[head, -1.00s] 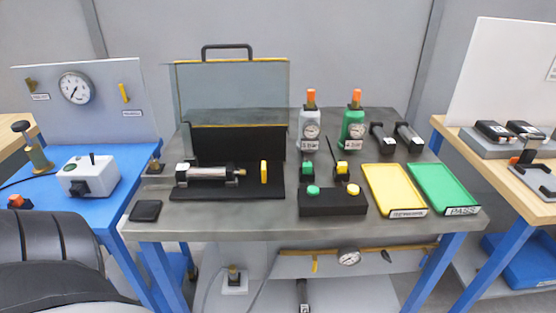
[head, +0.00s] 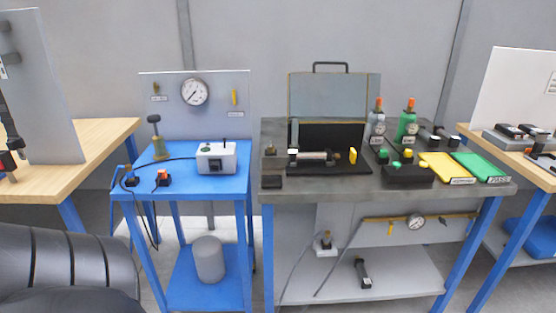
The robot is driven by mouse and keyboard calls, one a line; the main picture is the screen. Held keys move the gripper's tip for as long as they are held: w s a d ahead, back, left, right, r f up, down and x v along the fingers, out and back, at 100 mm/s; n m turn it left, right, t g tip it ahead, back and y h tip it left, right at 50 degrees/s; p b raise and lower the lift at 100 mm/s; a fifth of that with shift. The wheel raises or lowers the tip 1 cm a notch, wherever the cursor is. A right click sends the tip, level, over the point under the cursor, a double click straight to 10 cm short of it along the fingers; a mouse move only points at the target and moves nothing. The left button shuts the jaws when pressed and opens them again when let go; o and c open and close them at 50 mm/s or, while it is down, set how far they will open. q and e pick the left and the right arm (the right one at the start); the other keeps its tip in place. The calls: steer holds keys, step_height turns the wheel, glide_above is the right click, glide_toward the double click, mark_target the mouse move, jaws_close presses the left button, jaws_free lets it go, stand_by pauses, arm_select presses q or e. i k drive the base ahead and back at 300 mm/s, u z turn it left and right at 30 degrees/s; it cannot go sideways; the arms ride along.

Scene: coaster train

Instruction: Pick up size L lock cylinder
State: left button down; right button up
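Two small dark cylindrical pieces (head: 440,137) lie at the back right of the grey table; they may be lock cylinders, but no size label on them is readable. A silver and black cylinder (head: 315,157) lies on a black holder on the same table. Another dark piece with a pale label (head: 363,272) rests on the table's lower shelf. I cannot tell which of these, if any, is size L. Neither of my grippers is in view.
The grey table (head: 390,197) also holds an open case (head: 330,95), two bottles, a yellow tray (head: 446,168) and a green tray (head: 480,167). A blue table (head: 180,190) stands left of it. Wooden tables stand at far left (head: 95,135) and far right.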

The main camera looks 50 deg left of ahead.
mark_target(294, 155)
steer(key=u, duration=1.6)
